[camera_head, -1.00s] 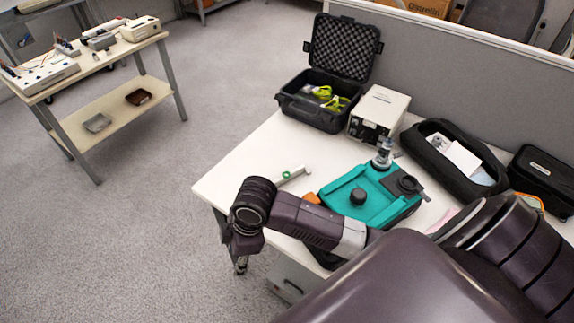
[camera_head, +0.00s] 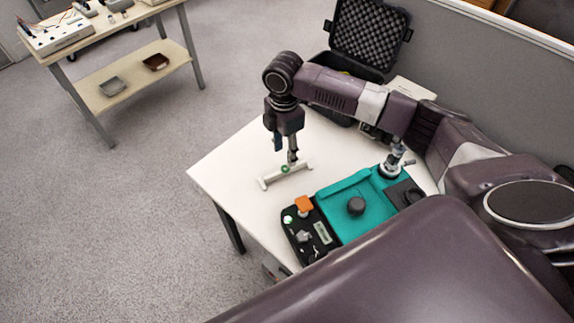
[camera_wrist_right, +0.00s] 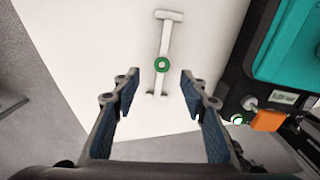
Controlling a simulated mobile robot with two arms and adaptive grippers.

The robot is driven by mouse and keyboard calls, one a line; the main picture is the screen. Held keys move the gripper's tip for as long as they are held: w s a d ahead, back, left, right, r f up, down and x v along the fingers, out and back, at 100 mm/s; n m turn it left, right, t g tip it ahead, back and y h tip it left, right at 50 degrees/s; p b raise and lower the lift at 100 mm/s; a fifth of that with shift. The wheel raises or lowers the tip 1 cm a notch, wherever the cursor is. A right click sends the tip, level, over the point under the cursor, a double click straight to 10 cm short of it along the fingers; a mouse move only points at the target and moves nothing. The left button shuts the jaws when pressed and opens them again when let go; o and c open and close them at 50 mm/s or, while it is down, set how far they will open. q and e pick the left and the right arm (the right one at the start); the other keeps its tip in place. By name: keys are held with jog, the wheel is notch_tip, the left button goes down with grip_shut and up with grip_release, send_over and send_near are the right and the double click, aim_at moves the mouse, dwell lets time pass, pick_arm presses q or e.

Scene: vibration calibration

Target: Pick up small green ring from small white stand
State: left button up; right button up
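The small green ring (camera_wrist_right: 162,65) sits on the bar of the small white stand (camera_wrist_right: 164,40), which lies on the white table. In the head view the ring (camera_head: 285,169) and stand (camera_head: 268,182) are just below my right gripper (camera_head: 291,158). In the right wrist view my right gripper (camera_wrist_right: 156,95) is open and empty, its two blue-padded fingers to either side of the stand's lower part. The ring shows beyond the fingertips, between their lines and apart from them. My left gripper is not in view.
A teal device (camera_head: 343,220) with a black control panel (camera_head: 300,238) and orange button stands right of the stand. An open black case (camera_head: 370,45) is behind my arm. The table's left edge (camera_head: 205,196) is near the stand; another table (camera_head: 132,75) stands far left.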

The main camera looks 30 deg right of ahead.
aim_at(286, 168)
jog(key=shift+s+f+p, duration=0.25)
jog(key=shift+f+p, duration=0.2)
jog(key=shift+f, duration=0.8)
notch_tip(286, 168, down, 3)
jog(key=shift+d+r, duration=0.1)
jog(key=shift+r, duration=0.05)
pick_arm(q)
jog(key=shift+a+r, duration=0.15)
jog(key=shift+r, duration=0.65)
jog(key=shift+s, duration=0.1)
pick_arm(e)
jog(key=shift+f, duration=0.25)
jog(key=c, duration=0.8)
